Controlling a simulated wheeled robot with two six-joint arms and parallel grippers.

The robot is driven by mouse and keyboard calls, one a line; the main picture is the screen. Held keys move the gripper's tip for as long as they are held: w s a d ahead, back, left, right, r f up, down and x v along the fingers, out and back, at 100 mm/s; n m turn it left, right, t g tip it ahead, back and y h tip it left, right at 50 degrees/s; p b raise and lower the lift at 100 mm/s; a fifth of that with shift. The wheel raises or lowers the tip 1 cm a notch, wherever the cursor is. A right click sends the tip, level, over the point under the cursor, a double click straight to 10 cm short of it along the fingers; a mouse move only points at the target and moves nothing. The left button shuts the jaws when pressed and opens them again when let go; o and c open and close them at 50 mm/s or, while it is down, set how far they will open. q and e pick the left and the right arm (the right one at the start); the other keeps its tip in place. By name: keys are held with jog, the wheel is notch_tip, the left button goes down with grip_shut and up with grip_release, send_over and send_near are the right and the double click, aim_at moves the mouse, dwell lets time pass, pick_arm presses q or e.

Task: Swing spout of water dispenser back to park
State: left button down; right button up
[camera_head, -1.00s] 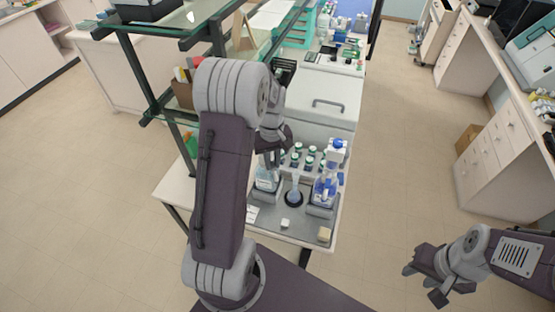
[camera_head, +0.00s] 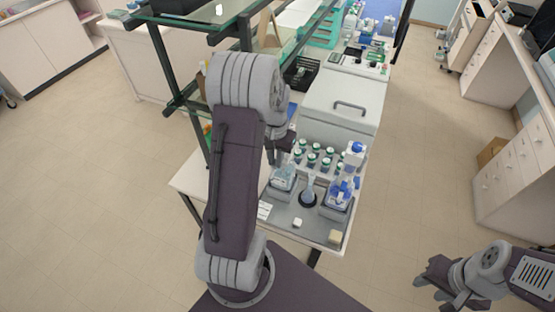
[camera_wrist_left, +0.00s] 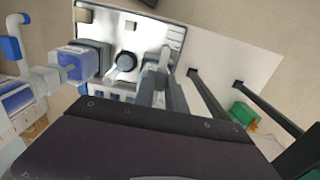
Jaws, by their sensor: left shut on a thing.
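On the grey tray (camera_head: 317,232) stand a clear bottle-type dispenser (camera_head: 283,179) at the left and one with a blue top (camera_head: 343,188) at the right. My left gripper (camera_head: 277,158) is at the upper edge of the left dispenser, mostly behind my own arm. In the left wrist view its fingers (camera_wrist_left: 160,88) are close together at this dispenser. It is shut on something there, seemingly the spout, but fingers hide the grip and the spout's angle. The blue-topped dispenser also shows in the wrist view (camera_wrist_left: 82,62). My right gripper (camera_head: 440,284) is open and empty, away from the bench.
A flask in a black ring (camera_head: 308,194) stands between the dispensers. Several green-capped bottles (camera_head: 312,159) stand behind. A white cube (camera_head: 297,222) and a yellowish block (camera_head: 334,237) lie in front. Glass shelving (camera_head: 215,12) rises at the left.

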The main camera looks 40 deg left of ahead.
aim_at(275, 162)
dwell(0.4)
pick_arm(q)
jog(key=c, duration=1.4)
grip_release()
jog(key=shift+o, duration=0.2)
notch_tip(275, 162, up, 8)
jog(key=shift+r+b, duration=0.1)
jog(key=shift+b, duration=1)
jog(key=shift+w+r, duration=0.1)
jog(key=shift+r, duration=0.35)
